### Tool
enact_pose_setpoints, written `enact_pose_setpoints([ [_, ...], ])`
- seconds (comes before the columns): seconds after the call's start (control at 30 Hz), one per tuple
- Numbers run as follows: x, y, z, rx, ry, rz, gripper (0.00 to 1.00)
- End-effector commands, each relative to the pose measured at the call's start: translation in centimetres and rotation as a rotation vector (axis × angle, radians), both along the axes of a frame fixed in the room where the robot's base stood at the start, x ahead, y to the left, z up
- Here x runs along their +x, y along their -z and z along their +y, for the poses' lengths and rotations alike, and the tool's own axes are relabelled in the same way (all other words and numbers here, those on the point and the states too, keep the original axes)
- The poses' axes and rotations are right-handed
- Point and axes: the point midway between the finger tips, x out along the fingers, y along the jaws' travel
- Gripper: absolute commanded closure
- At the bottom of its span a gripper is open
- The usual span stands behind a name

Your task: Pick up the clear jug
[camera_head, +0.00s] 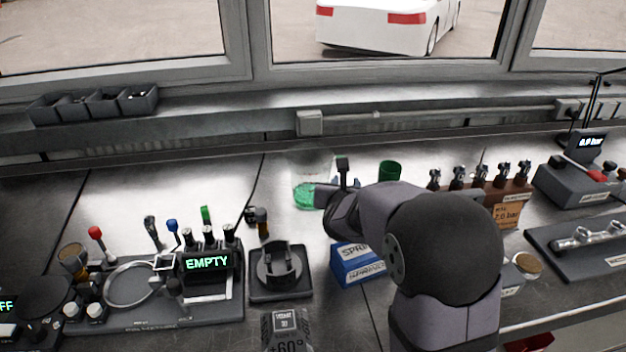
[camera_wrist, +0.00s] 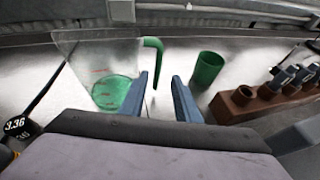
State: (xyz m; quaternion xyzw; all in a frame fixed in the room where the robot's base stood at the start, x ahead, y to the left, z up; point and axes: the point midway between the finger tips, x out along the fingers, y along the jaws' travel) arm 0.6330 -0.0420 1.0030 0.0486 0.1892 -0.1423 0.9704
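The clear jug (camera_wrist: 92,62) stands on the metal bench, see-through, with green liquid in its bottom and a green handle on its right side. In the head view, the jug (camera_head: 306,194) is just left of my gripper (camera_head: 342,187), and my arm hides part of that area. In the wrist view, my gripper (camera_wrist: 160,78) has two blue fingers spread apart. The handle shows in the gap between the fingertips, nearer the left one. I see no finger closed on it, and cannot tell whether the left finger touches the jug.
A green cup (camera_wrist: 206,70) stands right of the fingers. A brown rack (camera_head: 500,200) with several dark fittings is further right. A blue box (camera_head: 357,264) sits in front of my gripper. A console reading EMPTY (camera_head: 207,262) is at left. The bench behind the jug is clear.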

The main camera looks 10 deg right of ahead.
Motion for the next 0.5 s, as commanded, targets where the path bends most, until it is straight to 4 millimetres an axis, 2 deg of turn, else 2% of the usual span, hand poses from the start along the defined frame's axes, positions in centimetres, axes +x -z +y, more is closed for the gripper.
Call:
enact_pose_setpoints([
  [0.23, 1.5, 0.6, -0.4, -0.001, -0.001, 0.001, 0.70],
  [0.5, 1.9, 0.8, -0.5, -0.003, -0.002, 0.002, 0.70],
])
